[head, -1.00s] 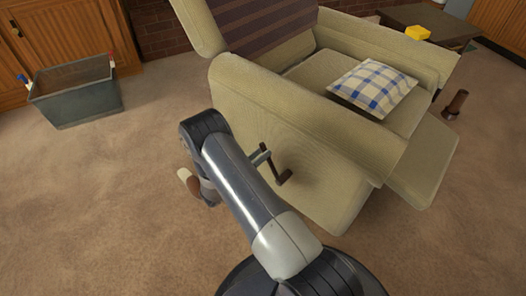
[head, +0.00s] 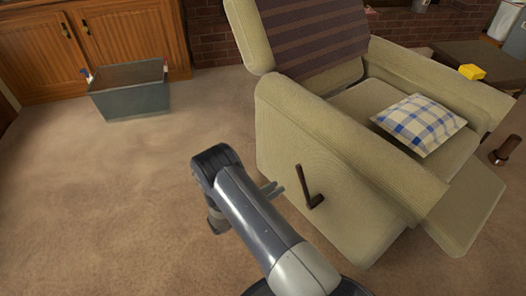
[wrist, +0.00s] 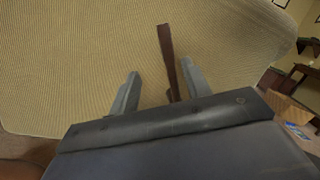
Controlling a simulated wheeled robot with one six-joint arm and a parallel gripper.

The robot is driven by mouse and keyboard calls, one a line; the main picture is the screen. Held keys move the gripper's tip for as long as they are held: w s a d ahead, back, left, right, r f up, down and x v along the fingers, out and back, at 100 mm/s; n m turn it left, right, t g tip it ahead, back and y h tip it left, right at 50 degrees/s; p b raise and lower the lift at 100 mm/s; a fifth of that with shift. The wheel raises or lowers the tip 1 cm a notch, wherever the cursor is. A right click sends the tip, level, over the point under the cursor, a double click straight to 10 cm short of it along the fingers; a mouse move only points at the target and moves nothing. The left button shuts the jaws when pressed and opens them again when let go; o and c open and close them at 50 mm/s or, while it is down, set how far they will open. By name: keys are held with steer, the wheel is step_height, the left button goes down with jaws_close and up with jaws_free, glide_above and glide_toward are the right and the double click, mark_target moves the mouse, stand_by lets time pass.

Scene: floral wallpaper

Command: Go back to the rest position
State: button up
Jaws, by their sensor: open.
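My gripper (head: 272,190) is open and empty beside the near side of the beige recliner (head: 318,150). The chair's dark brown lever (head: 312,196) is just right of my fingertips, with a small gap. In the wrist view my two grey fingers (wrist: 159,80) stand apart, and the lever (wrist: 166,48) shows between and beyond them against the beige side. My arm is bent low in front of the chair. The footrest (head: 468,208) is swung out at the front of the chair.
A checked cushion (head: 419,124) lies on the seat. A grey bin (head: 130,96) stands by wooden cabinets (head: 125,35) at the back left. A brown cylindrical object (head: 503,151) is at the right. Carpet (head: 100,200) on the left is clear.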

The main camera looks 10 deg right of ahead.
mark_target(300, 174)
steer(key=b+x, duration=0.2)
steer(key=x, duration=0.8)
steer(key=shift+d+f, duration=0.1)
steer(key=shift+d, duration=0.1)
steer(key=shift+w+d, duration=0.1)
steer(key=shift+d, duration=0.1)
steer(key=shift+s+r+m, duration=0.25)
steer(key=shift+r+m, duration=0.05)
steer(key=shift+f, duration=0.1)
